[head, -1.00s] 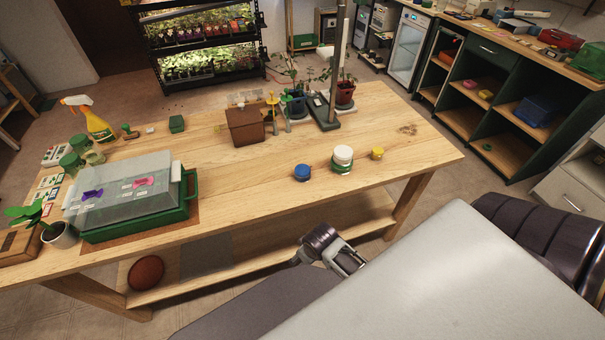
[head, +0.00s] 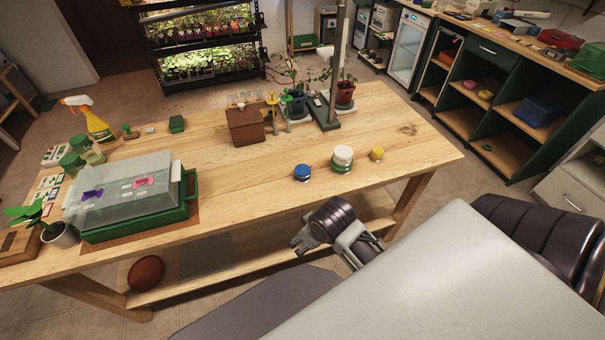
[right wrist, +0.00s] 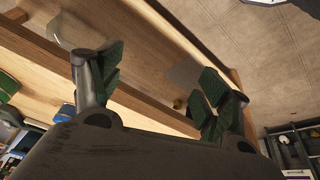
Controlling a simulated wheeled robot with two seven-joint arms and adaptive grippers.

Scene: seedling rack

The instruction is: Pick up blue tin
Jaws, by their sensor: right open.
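The blue tin (head: 302,172) is a small round tin with a blue top, standing upright near the front edge of the wooden table (head: 400,143). My right gripper (head: 296,243) is in front of the table, below and nearer than the tin, and apart from it. In the right wrist view the right gripper (right wrist: 155,90) has its dark green finger pads wide apart with nothing between them. A small blue patch at the left of that view may be the tin, but I cannot be sure. My left gripper is not in view.
A green tin with a white top (head: 343,158) and a yellow tin (head: 377,154) stand right of the blue tin. A brown box (head: 245,127) is behind it. A green tray with a clear cover (head: 130,205) stands at left. The table left of the tin is clear.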

